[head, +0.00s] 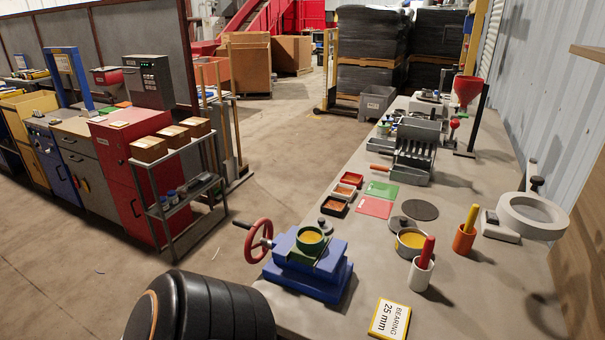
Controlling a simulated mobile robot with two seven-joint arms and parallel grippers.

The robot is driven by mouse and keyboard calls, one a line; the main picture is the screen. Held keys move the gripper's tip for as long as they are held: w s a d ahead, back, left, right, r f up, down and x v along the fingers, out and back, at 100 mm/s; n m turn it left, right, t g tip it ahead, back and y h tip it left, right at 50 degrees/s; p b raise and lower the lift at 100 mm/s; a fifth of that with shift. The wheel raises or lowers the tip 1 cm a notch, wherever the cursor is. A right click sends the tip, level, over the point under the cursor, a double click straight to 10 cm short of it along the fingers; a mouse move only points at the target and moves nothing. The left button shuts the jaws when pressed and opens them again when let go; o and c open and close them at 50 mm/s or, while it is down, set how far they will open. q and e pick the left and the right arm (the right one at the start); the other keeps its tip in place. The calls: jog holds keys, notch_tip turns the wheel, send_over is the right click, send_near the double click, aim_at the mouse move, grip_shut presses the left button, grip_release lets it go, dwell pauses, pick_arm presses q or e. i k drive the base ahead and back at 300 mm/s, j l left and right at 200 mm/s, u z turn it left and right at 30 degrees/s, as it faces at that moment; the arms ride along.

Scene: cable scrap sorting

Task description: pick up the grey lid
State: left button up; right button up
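A small grey lid with a dark knob (400,223) appears to lie on the workbench (470,285), right behind a round metal tin (411,246) with yellowish contents. I cannot tell if the lid touches the tin's rim. A flat dark grey disc (420,210) lies just behind it. Neither of my grippers shows in the head view.
A blue vise-like machine (308,275) with a red handwheel stands left of the tin. White and orange cups (464,240) with upright handles stand to the right. A bearing sign (389,319) lies in front. The right front bench is mostly clear.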

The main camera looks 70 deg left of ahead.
aim_at(324, 224)
jog(key=u, duration=2.05)
